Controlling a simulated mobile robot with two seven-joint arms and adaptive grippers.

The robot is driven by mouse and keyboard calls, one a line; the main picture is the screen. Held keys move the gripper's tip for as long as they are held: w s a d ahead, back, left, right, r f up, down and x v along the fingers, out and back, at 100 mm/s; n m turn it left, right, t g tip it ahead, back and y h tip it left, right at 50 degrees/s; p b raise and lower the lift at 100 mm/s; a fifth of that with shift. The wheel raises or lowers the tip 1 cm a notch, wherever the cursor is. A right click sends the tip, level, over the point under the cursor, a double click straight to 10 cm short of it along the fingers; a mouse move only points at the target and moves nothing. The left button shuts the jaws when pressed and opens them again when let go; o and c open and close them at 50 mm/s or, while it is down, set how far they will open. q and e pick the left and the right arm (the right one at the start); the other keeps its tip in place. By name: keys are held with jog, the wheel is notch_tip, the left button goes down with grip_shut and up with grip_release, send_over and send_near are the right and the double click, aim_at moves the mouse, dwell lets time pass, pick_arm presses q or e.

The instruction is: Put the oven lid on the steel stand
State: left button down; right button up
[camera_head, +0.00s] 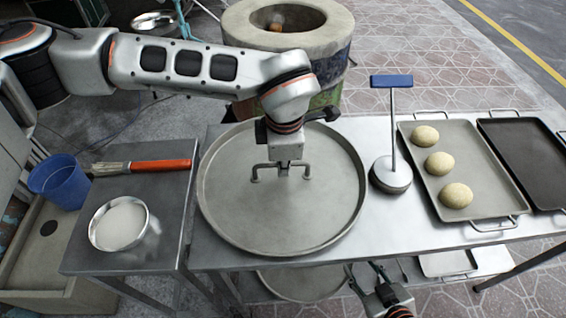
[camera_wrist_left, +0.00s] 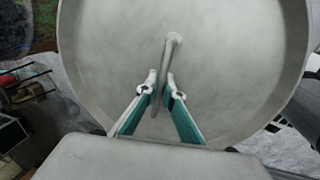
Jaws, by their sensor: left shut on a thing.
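The oven lid (camera_head: 250,210) is a large round grey steel disc with a raised rim and a bar handle. In the head view it is over the left part of the steel stand (camera_head: 375,235), a long metal table; I cannot tell whether it touches the top. My left gripper (camera_head: 282,170) comes down over the middle of the lid, shut on its handle. In the left wrist view the fingers (camera_wrist_left: 160,88) close around the bar handle (camera_wrist_left: 170,52) above the lid (camera_wrist_left: 220,80). My right gripper (camera_head: 364,270) is low at the front edge, empty, its fingers apart.
The barrel oven (camera_head: 335,40) stands open behind. A blue-handled stamp (camera_head: 391,130) stands right of the lid, beside a tray (camera_head: 425,165) with three dough balls and a dark empty tray (camera_head: 525,150). A side table (camera_head: 165,215) at left holds a bowl (camera_head: 118,222) and brush (camera_head: 150,165).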

aim_at(284, 185)
pick_arm(q)
jog(key=c, duration=2.2)
grip_release()
jog(key=r, duration=0.4)
jog(key=s+r, duration=0.1)
jog(key=r, duration=0.3)
jog(key=s+r+p, duration=0.1)
jog(key=r, duration=0.3)
jog(key=shift+s+d, duration=0.1)
jog(key=shift+s, duration=0.05)
jog(key=shift+f, duration=0.1)
